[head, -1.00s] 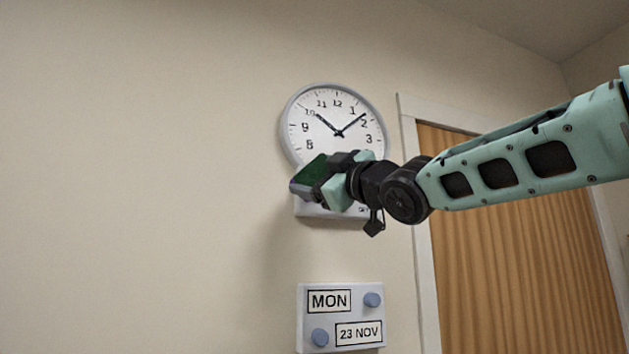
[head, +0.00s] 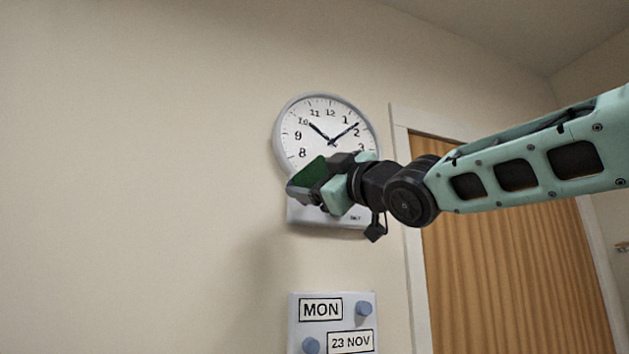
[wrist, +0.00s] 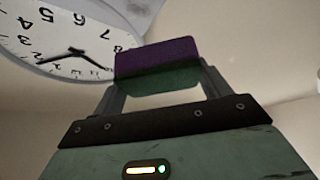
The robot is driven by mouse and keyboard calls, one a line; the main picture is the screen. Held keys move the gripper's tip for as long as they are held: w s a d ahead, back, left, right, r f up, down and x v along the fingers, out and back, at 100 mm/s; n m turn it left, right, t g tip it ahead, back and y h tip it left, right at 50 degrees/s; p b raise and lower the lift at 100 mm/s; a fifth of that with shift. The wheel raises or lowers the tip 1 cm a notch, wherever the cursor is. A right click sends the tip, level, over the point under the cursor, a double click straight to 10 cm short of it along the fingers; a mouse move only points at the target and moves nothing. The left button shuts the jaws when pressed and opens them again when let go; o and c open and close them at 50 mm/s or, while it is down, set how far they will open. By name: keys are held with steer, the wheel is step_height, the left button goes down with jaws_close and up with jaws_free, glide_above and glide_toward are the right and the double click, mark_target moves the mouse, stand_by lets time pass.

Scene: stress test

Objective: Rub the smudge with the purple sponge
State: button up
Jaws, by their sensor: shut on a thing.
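My gripper (head: 322,185) is shut on the purple sponge, which has a dark green layer (head: 308,174). In the wrist view the sponge's purple face (wrist: 157,56) shows between the fingertips (wrist: 163,84), with the green layer nearer the palm. In the head view my gripper and the sponge are in front of the lower left of the wall clock (head: 326,125) and the top of the white panel below it. I see no smudge in either view; part of the clock and panel is hidden behind my gripper. I cannot tell whether the sponge touches anything.
The white panel (head: 341,216) hangs under the clock. Lower on the wall is a calendar board (head: 332,318) with two blue knobs, reading MON and 23 NOV. A wooden door (head: 500,270) in a white frame (head: 404,150) is to the right, behind my arm. The wall at left is bare.

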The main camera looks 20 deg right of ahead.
steer(key=shift+w, duration=0.1)
steer(key=w, duration=0.6)
steer(key=shift+w, duration=0.25)
steer(key=shift+w+p, duration=0.45)
steer(key=shift+w, duration=0.55)
stand_by(0.8)
steer(key=d+p, duration=0.1)
steer(key=d, duration=0.3)
steer(key=shift+p, duration=0.35)
steer(key=shift+a, duration=0.1)
